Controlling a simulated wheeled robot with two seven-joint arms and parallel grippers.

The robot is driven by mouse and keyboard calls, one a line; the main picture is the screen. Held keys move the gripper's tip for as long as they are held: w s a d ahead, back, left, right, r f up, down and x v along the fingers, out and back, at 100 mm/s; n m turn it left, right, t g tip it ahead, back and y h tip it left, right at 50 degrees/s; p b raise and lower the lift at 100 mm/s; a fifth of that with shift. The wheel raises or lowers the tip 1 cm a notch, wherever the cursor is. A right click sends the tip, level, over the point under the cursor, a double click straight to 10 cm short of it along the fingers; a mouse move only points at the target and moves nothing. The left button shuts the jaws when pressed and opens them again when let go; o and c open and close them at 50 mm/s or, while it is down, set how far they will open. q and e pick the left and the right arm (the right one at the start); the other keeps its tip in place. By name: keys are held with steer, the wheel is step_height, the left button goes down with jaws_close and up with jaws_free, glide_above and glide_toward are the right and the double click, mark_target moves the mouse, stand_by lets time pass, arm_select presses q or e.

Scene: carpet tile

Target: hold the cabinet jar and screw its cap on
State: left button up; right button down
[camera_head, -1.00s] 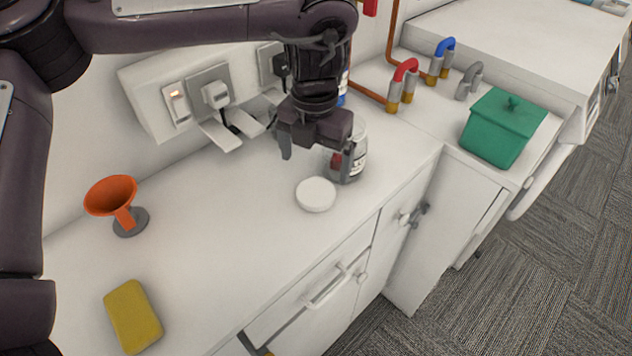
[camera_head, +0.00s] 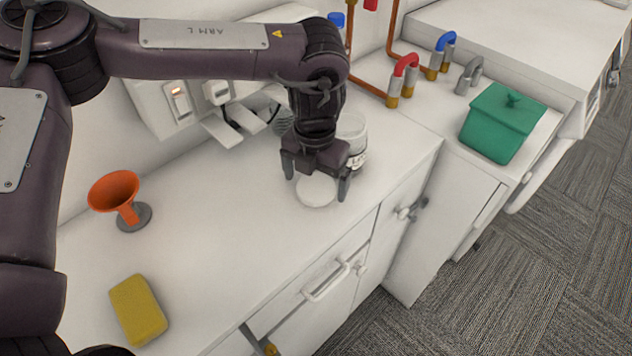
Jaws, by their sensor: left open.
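The white round cap (camera_head: 316,192) lies flat on the white counter. My left gripper (camera_head: 317,190) points down over it, open, with one finger to each side of the cap in the picture. I cannot tell whether the fingers touch it. The clear jar (camera_head: 356,138) with a dark-lettered label stands upright just behind and to the right of the gripper, partly hidden by it. The jar's top shows no cap. My right gripper does not show.
An orange funnel-like piece (camera_head: 116,192) on a grey base and a yellow sponge (camera_head: 139,308) are at the left. Wall sockets (camera_head: 178,100) are behind. A green lidded box (camera_head: 502,122) and pipe fittings (camera_head: 404,78) are at the right. The counter's front (camera_head: 235,265) is clear.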

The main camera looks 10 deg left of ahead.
arm_select(q)
steer(key=shift+f, duration=0.5)
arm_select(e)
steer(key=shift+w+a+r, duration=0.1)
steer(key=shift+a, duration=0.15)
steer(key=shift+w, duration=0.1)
arm_select(q)
steer(key=c, duration=1.1)
steer(key=shift+o, duration=0.2)
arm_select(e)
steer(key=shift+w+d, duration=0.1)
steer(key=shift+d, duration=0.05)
